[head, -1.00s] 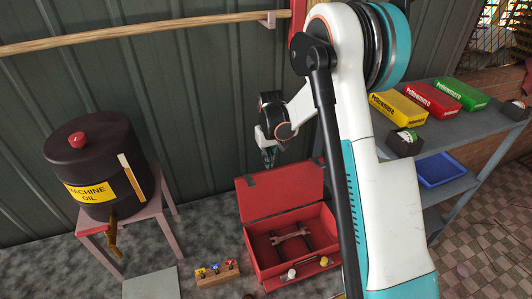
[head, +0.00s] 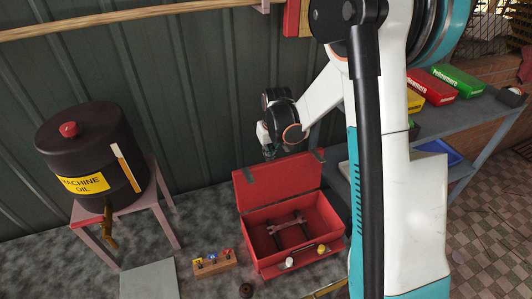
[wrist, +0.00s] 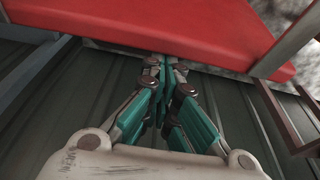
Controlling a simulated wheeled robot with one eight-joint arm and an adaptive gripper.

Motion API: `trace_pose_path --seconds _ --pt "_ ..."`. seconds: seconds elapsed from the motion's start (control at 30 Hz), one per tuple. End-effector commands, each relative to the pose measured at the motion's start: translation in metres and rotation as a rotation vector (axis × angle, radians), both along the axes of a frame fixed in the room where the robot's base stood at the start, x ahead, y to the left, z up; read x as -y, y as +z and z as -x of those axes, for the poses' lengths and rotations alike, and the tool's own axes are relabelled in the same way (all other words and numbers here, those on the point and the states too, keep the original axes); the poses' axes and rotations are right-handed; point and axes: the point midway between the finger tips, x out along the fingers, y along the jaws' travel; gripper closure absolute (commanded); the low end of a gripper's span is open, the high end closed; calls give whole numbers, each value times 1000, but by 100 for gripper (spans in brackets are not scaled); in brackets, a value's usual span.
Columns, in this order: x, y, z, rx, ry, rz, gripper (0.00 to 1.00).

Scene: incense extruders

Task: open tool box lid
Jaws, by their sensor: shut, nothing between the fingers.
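The red tool box (head: 262,262) stands on the floor with its lid (head: 278,184) open. The lid stands up at the back, leaning away from the box. A wrench (head: 287,225) lies inside. My gripper (head: 270,154) is at the lid's top edge, on its far side, partly hidden in the head view. In the wrist view my gripper (wrist: 166,62) is shut with nothing between its fingers, and its tips are at the edge of the red lid (wrist: 190,25). I cannot tell whether they touch it.
A black machine oil drum (head: 85,155) sits on a stool (head: 152,215) at left. A small block with coloured knobs (head: 215,265) is left of the box. A grey shelf (head: 480,112) with coloured boxes stands at right. A corrugated wall (head: 190,100) is behind the lid.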

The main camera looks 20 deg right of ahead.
Motion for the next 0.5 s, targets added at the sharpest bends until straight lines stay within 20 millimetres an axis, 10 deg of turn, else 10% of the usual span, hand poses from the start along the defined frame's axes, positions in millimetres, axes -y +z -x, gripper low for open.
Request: trace_pose_path --seconds 0.5 --pt "0 8 47 220 0 1 100"
